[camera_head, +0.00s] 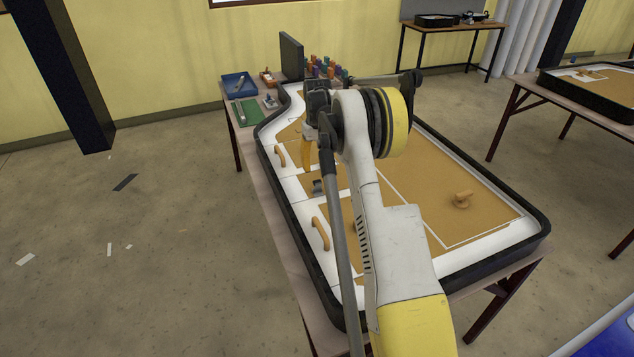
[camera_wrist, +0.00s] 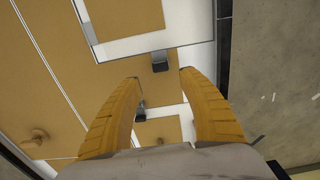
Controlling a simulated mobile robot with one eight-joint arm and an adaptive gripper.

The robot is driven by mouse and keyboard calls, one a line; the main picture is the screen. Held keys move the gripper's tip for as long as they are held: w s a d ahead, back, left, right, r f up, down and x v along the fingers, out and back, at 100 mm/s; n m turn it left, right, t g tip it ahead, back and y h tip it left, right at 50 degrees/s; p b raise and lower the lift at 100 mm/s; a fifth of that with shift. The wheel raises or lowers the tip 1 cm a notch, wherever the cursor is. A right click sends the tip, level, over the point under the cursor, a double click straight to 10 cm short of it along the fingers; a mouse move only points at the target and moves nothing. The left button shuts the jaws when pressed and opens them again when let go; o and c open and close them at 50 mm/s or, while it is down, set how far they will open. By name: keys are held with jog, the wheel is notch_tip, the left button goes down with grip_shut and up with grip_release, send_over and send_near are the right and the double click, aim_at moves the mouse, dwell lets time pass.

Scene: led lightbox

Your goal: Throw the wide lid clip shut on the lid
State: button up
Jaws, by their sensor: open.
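The lightbox (camera_head: 490,253) is a white-rimmed case with tan panels and a black border, lying on a table. In the wrist view, a dark clip (camera_wrist: 160,62) sits at the white edge of a tan lid panel (camera_wrist: 125,18), close beyond my fingertips. A second dark clip piece (camera_wrist: 140,112) shows lower, between my fingers. A grey clip (camera_head: 318,187) shows in the head view. I cannot tell which clip is the wide one, or its exact angle. My gripper (camera_wrist: 158,76) is open and empty; its yellow finger (camera_head: 306,157) hangs over the box in the head view.
Tan handles (camera_head: 320,233) stand along the left side, and a tan knob (camera_head: 462,200) stands at the right. A blue tray (camera_head: 238,85), a green mat (camera_head: 247,113) and several coloured pieces lie at the far end. My arm hides part of the box.

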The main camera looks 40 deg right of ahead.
aim_at(317, 180)
notch_tip(317, 180, down, 7)
jog(key=shift+r+b, duration=0.1)
jog(key=shift+b, duration=0.65)
jog(key=shift+c, duration=0.5)
grip_shut()
